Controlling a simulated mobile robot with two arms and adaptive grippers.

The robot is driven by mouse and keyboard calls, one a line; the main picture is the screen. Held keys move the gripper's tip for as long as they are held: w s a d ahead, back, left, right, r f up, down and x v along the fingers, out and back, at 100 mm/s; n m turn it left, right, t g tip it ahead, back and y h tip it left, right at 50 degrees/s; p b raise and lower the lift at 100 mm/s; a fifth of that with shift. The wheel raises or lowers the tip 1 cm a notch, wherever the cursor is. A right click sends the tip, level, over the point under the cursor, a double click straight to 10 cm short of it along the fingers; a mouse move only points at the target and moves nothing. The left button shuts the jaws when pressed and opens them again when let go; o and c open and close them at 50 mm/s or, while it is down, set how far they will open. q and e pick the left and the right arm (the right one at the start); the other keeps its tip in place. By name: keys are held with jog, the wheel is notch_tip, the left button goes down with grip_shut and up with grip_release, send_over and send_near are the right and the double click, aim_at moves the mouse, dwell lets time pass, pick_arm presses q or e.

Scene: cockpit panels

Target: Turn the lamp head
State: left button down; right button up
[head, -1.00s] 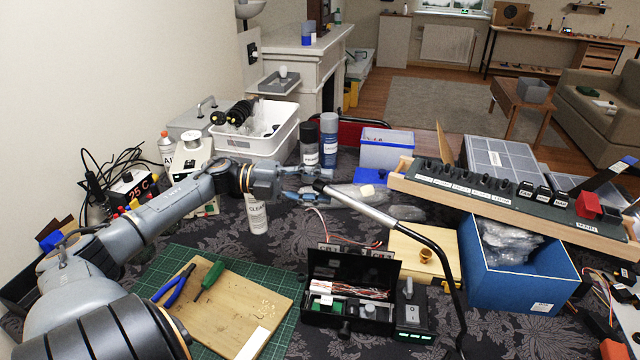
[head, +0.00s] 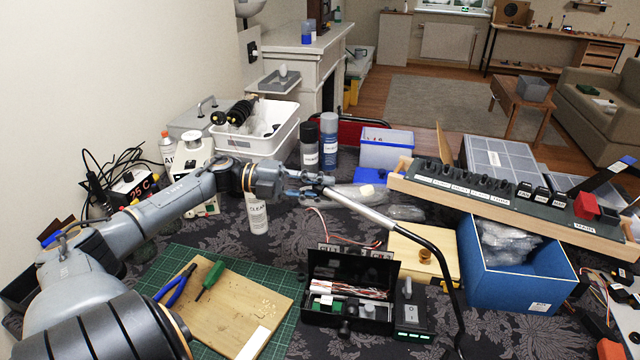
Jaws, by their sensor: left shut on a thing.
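The desk lamp has a thin black stem that rises from the bottom edge and bends left into a silver bar, the lamp head (head: 365,209). Its black tip points left toward my left gripper (head: 318,187). My left gripper comes in from the left above the dark patterned cloth and is shut on the tip end of the lamp head. The fingers partly hide the tip. My right gripper is not in view.
Below the lamp are an open black box (head: 350,290) with wires and a switch unit (head: 410,312). A blue bin (head: 520,280) and a long switch panel (head: 500,190) stand right. Spray cans (head: 329,140) stand behind the gripper. A cutting board (head: 225,305) lies front left.

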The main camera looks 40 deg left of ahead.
pick_arm(q)
jog(key=shift+r+n+g+y+p, duration=0.4)
jog(key=shift+n+p, duration=0.3)
jog(key=shift+p, duration=0.55)
jog(key=shift+f+n+g+y+p, duration=0.2)
jog(key=shift+n+g+y+p, duration=0.15)
jog(key=shift+n+g, duration=0.25)
jog(key=shift+w+n+g, duration=0.1)
jog(key=shift+n+g, duration=0.4)
jog(key=shift+n, duration=0.1)
jog(key=shift+n+g+y, duration=0.25)
jog(key=shift+n+g, duration=0.25)
jog(key=n+g+p, duration=0.1)
jog(key=p, duration=0.1)
jog(key=shift+g+p, duration=0.3)
jog(key=shift+p, duration=0.05)
jog(key=shift+f+n+g+p, duration=0.15)
jog(key=shift+n+g+p, duration=0.25)
jog(key=shift+n+p, duration=0.1)
